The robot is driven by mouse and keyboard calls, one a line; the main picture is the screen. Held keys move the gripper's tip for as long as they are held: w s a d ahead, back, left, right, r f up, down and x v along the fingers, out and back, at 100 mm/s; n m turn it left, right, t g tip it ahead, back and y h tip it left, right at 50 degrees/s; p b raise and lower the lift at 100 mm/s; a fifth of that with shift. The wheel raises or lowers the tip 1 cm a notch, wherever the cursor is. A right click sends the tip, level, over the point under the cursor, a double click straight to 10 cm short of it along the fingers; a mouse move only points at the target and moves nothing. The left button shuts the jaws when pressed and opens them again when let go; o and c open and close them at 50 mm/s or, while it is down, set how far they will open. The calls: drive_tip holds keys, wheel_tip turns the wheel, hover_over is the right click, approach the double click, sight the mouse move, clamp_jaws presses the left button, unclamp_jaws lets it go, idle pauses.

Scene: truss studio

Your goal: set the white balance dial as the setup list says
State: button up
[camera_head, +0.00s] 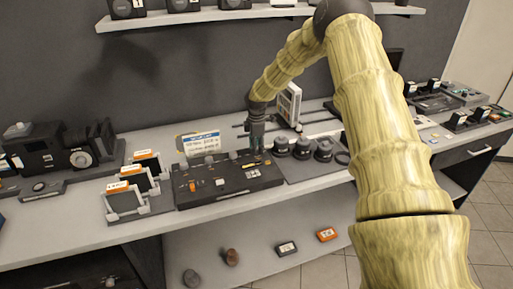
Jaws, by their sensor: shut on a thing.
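A black control panel (225,196) with several small knobs and switches lies on the bench at the centre. A setup list card (202,143), white with a blue header, stands behind its left part; its lines are too small to read. My gripper (257,157) points down at the back right of the panel, shut on a small dial there. The fingers largely hide this dial, and its label and setting cannot be read. Another knob (234,155) stands just left of the gripper. I cannot tell from the labels which is the white balance dial.
Round dark lenses (322,150) stand close to the right of the gripper, with a pale upright device (289,104) behind. Orange-topped cards in a rack (146,172) and a large camera (66,148) are at left. A lower shelf (260,259) holds several small items.

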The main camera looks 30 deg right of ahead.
drive_tip(key=m, duration=0.6)
drive_tip(key=shift+w+b, duration=0.1)
drive_tip(key=shift+b, duration=0.25)
drive_tip(key=shift+c, duration=0.2)
drive_tip(key=m, duration=0.5)
drive_tip(key=shift+r, duration=0.1)
drive_tip(key=shift+m, duration=0.3)
drive_tip(key=o, duration=1.1)
drive_tip(key=shift+g, duration=0.3)
drive_tip(key=shift+c, duration=0.2)
wheel_tip(320, 180, up, 12)
drive_tip(key=shift+a, duration=0.3)
